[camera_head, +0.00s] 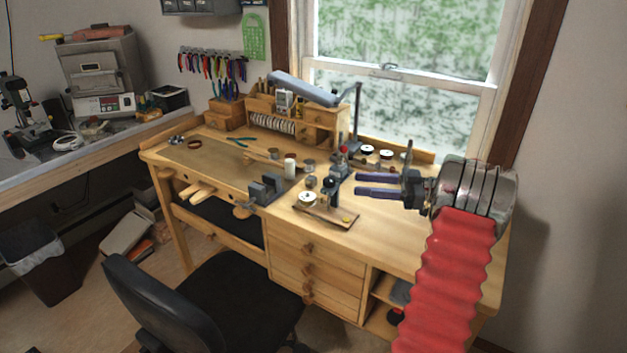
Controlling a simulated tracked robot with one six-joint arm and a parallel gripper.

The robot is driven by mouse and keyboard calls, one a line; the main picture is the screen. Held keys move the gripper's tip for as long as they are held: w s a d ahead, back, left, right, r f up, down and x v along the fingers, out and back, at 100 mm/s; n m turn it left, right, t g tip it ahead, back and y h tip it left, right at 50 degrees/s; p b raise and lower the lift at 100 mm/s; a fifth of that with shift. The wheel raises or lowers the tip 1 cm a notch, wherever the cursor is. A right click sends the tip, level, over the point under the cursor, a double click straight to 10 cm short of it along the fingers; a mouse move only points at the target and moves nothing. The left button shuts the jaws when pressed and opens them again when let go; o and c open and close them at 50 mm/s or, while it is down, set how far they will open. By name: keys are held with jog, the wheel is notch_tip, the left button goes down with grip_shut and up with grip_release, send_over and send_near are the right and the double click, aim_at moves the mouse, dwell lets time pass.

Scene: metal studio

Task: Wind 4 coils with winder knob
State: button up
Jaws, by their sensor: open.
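My gripper (358,184) reaches in from the right above the workbench. Its two purple fingers point left, parallel and apart, with nothing seen between them. Just left of the fingertips stands a small dark device (330,195) with a black round top, which looks like the winder. A red knob (343,149) shows behind it on a dark upright; which one is the winder knob I cannot tell. A wooden board (325,215) with a brass-coloured piece (347,219) lies in front. A white-topped spool (307,198) is beside the device. I cannot make out any wound coils.
More spools (367,149) stand near the window. A vise (266,189) is on the bench's front edge, and a white candle-like cylinder (290,167) stands behind it. A lamp (305,89) hangs over the back shelf. A black chair (200,310) is in front. The bench's right part is clear.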

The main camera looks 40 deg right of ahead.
aim_at(329, 183)
jog(key=shift+w, duration=0.1)
jog(key=x, duration=1.4)
jog(key=shift+c, duration=0.5)
jog(key=c, duration=0.9)
